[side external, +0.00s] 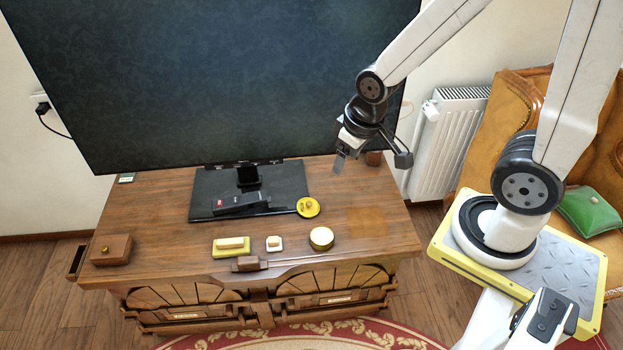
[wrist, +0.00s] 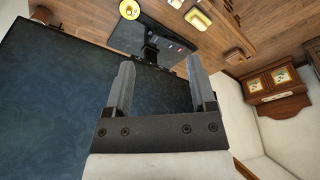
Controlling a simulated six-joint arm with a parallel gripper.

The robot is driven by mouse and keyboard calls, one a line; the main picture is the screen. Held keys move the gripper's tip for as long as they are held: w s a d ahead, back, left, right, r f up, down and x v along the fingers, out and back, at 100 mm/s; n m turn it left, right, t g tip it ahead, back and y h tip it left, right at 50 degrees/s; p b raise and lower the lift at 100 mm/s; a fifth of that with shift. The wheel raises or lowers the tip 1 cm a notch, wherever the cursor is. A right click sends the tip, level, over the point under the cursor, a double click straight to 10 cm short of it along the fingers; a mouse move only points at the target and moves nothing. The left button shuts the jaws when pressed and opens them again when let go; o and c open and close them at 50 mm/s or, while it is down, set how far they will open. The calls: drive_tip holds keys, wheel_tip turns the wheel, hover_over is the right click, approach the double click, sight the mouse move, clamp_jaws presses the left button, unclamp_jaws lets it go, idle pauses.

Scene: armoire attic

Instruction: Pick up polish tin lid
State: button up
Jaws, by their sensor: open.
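The polish tin lid appears to be the flat yellow disc (side external: 308,207) with a tan mark near its middle. It lies on the wooden top by the right front corner of the screen's stand. It also shows at the top edge of the wrist view (wrist: 132,8). A round gold-rimmed tin with a pale top (side external: 321,238) sits just in front of it. My gripper (side external: 338,162) is in the air above the back right of the wooden top, up and to the right of the lid. Its two fingers (wrist: 163,85) are apart with nothing between them.
A large dark screen (side external: 215,80) stands at the back, close to my gripper. A black remote (side external: 240,204) lies on its base. A yellow block (side external: 231,246), a small pale block (side external: 274,243) and a brown-handled tool (side external: 249,264) lie along the front.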

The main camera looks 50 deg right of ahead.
drive_tip(key=w, duration=0.1)
drive_tip(key=m, duration=1.5)
hover_over(309, 203)
drive_tip(key=s, duration=0.2)
drive_tip(key=s+f+x, duration=0.1)
drive_tip(key=s+x, duration=0.2)
drive_tip(key=x, duration=1.2)
drive_tip(key=s+f+x, duration=0.1)
drive_tip(key=s+x, duration=0.3)
drive_tip(key=x, duration=1.1)
drive_tip(key=shift+w+a+g+h, duration=0.15)
drive_tip(key=shift+w+g+h, duration=0.15)
drive_tip(key=shift+w+g, duration=0.1)
drive_tip(key=shift+w+f, duration=0.15)
drive_tip(key=shift+f, duration=1.05)
drive_tip(key=shift+w+f, duration=0.2)
drive_tip(key=shift+f, duration=0.65)
drive_tip(key=shift+w+f, duration=0.15)
drive_tip(key=shift+f, duration=0.7)
drive_tip(key=shift+w+f, duration=0.2)
drive_tip(key=shift+f, duration=0.65)
